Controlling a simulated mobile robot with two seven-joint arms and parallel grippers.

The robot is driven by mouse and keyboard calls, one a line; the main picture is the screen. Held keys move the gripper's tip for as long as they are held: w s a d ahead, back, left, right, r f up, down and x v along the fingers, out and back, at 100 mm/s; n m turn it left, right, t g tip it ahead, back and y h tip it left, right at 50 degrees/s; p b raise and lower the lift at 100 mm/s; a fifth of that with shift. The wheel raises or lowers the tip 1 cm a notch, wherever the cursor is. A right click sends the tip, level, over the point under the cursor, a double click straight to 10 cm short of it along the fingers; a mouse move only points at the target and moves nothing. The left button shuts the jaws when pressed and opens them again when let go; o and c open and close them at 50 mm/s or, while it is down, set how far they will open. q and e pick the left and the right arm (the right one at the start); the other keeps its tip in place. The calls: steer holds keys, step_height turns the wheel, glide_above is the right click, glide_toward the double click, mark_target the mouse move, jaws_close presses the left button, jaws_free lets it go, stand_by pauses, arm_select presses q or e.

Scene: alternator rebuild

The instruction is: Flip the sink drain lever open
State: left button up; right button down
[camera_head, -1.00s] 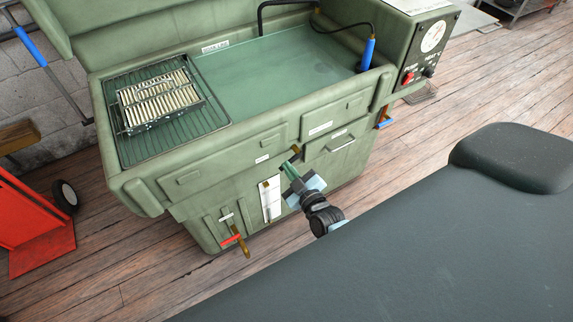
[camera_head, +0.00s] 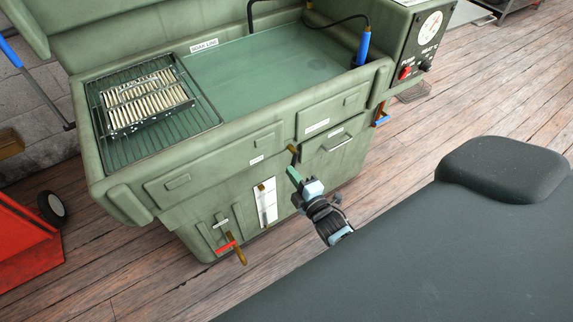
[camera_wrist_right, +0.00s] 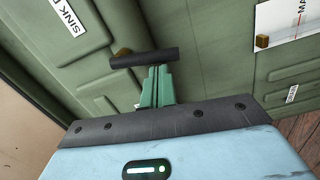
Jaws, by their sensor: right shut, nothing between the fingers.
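My right gripper (camera_head: 293,173) is shut and empty. Its green fingertips (camera_wrist_right: 160,70) are right at the dark bar in the wrist view; I cannot tell whether they touch it. My left gripper is in neither view.
A white level gauge (camera_head: 265,204) and a red-handled valve (camera_head: 225,247) with a brass spout are lower on the front. The sink basin (camera_head: 270,65) holds a rack (camera_head: 208,118) at its left. A dark padded surface (camera_head: 430,260) fills the lower right.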

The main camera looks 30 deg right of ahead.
arm_select(q)
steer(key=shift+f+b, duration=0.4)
steer(key=shift+b, duration=0.05)
arm_select(e)
steer(key=shift+d+f+n, duration=0.25)
steer(key=shift+d+n, duration=0.15)
steer(key=shift+n, duration=0.6)
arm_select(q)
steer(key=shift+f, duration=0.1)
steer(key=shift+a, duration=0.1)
